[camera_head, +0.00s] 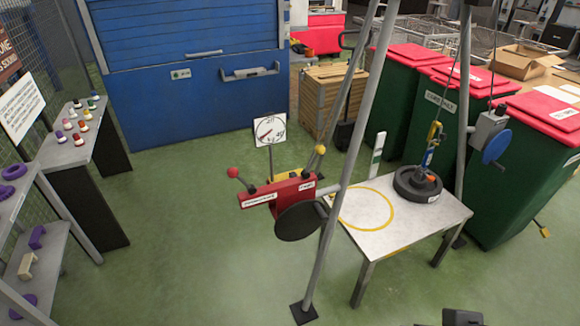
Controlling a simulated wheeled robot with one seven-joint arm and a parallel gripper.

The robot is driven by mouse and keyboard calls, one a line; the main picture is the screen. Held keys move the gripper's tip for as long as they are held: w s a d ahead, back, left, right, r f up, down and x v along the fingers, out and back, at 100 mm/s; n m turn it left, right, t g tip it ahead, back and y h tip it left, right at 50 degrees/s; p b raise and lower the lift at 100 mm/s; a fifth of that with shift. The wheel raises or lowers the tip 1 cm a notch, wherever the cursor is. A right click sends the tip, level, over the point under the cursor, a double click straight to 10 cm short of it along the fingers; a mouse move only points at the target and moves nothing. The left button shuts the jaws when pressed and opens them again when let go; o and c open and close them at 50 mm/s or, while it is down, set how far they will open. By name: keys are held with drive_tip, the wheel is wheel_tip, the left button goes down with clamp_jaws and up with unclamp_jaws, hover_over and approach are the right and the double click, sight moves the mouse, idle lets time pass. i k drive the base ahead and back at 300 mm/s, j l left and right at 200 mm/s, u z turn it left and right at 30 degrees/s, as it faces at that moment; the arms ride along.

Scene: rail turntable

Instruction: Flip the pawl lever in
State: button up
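A red housing (278,195) with white labels stands beside the near leg of a grey frame. A lever with a red knob (233,173) rises at its left end, tilted left. A lever with a yellow knob (320,150) rises at its right end, nearly upright. The labels are too small to read, so I cannot tell which one is the pawl lever. A dark round disc (300,222) covers part of the housing's near side. No gripper fingers show; a dark piece cut off at the bottom edge may be part of my arm.
A white table (420,222) with a yellow ring holds a dark round weight (417,185) under a hook. A winch with a blue disc (496,146) is on the right frame leg. A dial sign (270,130) stands behind the housing. Green floor is clear at front left.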

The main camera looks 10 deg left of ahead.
sight(320, 150)
drive_tip(key=i+u, duration=0.25)
drive_tip(key=i, duration=0.2)
drive_tip(key=i+l+u, duration=0.1)
drive_tip(key=i+u, duration=0.2)
drive_tip(key=i, duration=0.15)
